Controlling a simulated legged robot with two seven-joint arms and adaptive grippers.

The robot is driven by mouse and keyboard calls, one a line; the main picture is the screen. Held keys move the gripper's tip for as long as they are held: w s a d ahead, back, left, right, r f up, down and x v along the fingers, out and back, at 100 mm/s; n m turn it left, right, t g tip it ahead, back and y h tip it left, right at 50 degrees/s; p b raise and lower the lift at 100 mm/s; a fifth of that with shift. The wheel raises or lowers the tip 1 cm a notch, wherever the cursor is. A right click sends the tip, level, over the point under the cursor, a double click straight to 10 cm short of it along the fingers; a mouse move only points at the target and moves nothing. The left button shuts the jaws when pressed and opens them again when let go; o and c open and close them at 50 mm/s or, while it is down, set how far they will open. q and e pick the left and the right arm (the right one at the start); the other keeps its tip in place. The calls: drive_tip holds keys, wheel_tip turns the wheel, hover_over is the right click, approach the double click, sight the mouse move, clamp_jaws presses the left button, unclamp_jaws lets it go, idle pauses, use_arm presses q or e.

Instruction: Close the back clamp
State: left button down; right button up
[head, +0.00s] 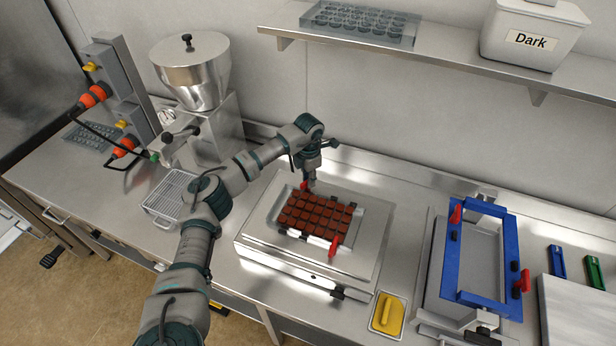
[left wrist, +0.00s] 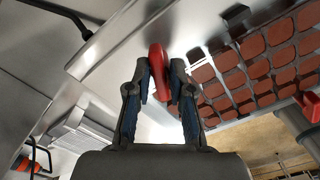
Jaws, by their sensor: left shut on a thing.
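A chocolate mould with brown cavities (head: 318,213) lies on the steel vibrating table (head: 262,245). The back clamp has a red handle (head: 304,186) at the mould's back edge; it also shows in the left wrist view (left wrist: 157,62). My left gripper (head: 310,184) reaches down over the back edge, its fingertips (left wrist: 158,75) shut on the red handle from both sides. The gripper partly hides the back clamp in the head view, and I cannot tell the clamp's exact position. The front clamp's red handle (head: 335,245) stands up at the mould's front edge. My right gripper is not in view.
A steel hopper machine (head: 192,75) stands at the back left, with a wire rack (head: 170,195) in front of it. A blue frame with red clamps (head: 442,255) is on the right. A yellow scraper (head: 387,314) lies in a small tray in front. A shelf (head: 440,55) hangs above.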

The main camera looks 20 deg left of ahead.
use_arm(q)
drive_tip(key=n, duration=0.2)
drive_tip(key=n+p, duration=0.1)
drive_tip(key=n, duration=0.2)
drive_tip(key=shift+s+f+n, duration=0.15)
drive_tip(key=shift+f+n, duration=0.05)
drive_tip(key=shift+n, duration=0.1)
drive_tip(key=shift+a+n+p, duration=0.1)
drive_tip(key=shift+n+p, duration=0.35)
drive_tip(key=shift+n, duration=0.45)
drive_tip(key=shift+s+f+n, duration=0.1)
drive_tip(key=shift+n, duration=0.5)
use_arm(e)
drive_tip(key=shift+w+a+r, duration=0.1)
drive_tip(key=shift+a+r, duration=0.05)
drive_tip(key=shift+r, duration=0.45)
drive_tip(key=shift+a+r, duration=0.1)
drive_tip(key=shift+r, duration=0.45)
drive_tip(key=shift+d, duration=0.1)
use_arm(q)
drive_tip(key=c, duration=1.2)
unclamp_jaws()
drive_tip(key=shift+a+r, duration=0.1)
drive_tip(key=shift+r, duration=0.1)
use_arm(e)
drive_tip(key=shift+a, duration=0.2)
